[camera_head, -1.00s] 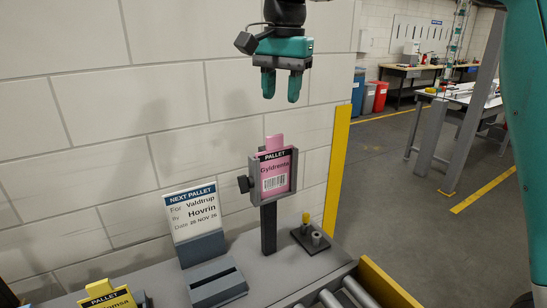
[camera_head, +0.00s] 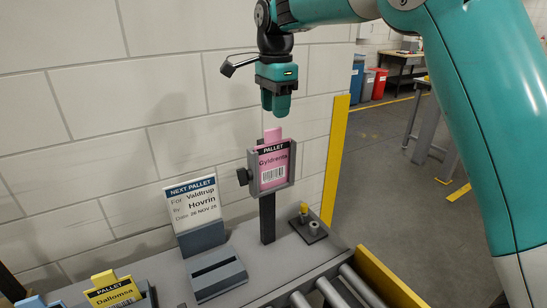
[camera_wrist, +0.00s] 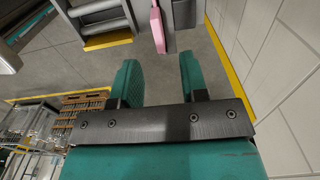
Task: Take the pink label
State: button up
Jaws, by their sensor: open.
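The pink label (camera_head: 273,173) reads "PALLET Gyldrenta" and stands upright in a grey holder frame (camera_head: 254,176) on a dark post. Its pink tab sticks up above the frame. My gripper (camera_head: 276,110) is above the tab with a small gap, pointing down, empty. In the wrist view the two teal fingers (camera_wrist: 158,75) are apart, and the pink label (camera_wrist: 158,27) shows beyond them, near the top middle.
A "NEXT PALLET" card (camera_head: 194,207) stands left of the post, with a grey slotted block (camera_head: 217,275) in front. A yellow label (camera_head: 113,291) sits at lower left. Rollers (camera_head: 335,292) lie at the front; a yellow post (camera_head: 335,160) and wall stand behind.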

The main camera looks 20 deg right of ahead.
aim_at(273, 129)
jog(key=shift+s+a+f+p, duration=0.15)
jog(key=shift+f+p, duration=0.55)
jog(key=shift+f, duration=0.85)
jog(key=shift+w+a+f+p, duration=0.15)
jog(key=shift+f+p, duration=0.5)
jog(key=shift+f, duration=0.9)
jog(key=shift+s, duration=0.1)
grip_shut()
